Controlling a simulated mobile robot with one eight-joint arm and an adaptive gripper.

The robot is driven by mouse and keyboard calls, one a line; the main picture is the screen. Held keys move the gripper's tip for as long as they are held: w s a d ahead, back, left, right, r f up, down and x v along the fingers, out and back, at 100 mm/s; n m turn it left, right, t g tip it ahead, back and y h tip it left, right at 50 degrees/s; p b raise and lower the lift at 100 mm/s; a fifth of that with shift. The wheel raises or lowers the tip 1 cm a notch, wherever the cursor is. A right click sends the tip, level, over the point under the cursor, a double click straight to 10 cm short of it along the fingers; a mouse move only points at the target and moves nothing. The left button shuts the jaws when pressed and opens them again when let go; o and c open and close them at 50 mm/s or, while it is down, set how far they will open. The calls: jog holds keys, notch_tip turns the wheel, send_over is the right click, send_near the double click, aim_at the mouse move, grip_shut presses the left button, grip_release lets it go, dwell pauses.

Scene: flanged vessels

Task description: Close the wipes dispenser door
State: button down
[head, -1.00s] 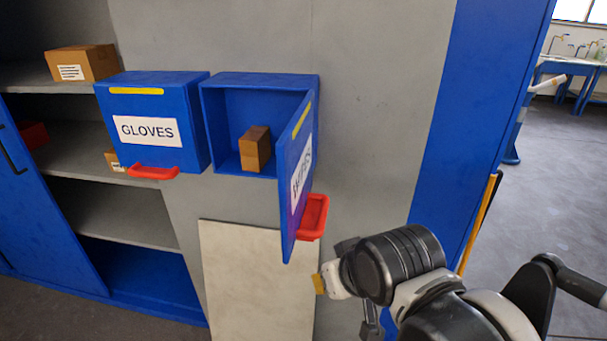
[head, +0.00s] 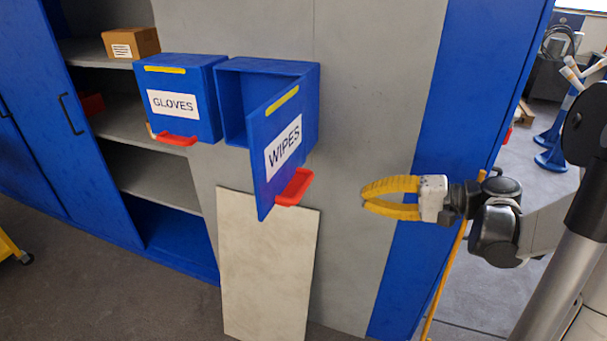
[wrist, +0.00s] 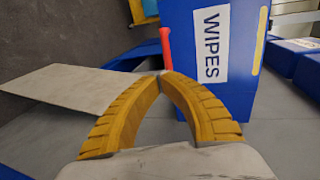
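The blue wipes dispenser (head: 234,107) hangs on the grey wall, with its door (head: 272,180) partly open and swung out to the right. The door carries a white WIPES label, a yellow strip and a red handle (head: 295,187) low down. In the wrist view the door (wrist: 222,105) stands beyond the fingertips, label sideways, with the red handle (wrist: 166,49) at its left edge. My gripper (head: 364,197) is right of the door, apart from it. Its yellow fingers (wrist: 163,77) meet at the tips with nothing between them.
The closed gloves dispenser (head: 180,120) hangs just left of the wipes one. A pale panel (head: 265,265) leans against the wall below. A shelf cabinet with a cardboard box (head: 130,43) stands at left. Clear space separates my gripper from the door.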

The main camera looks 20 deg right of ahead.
jog(key=b+x, duration=0.3)
jog(key=x, duration=1)
jog(key=shift+w+r, duration=0.2)
jog(key=shift+r, duration=0.2)
jog(key=shift+t, duration=0.3)
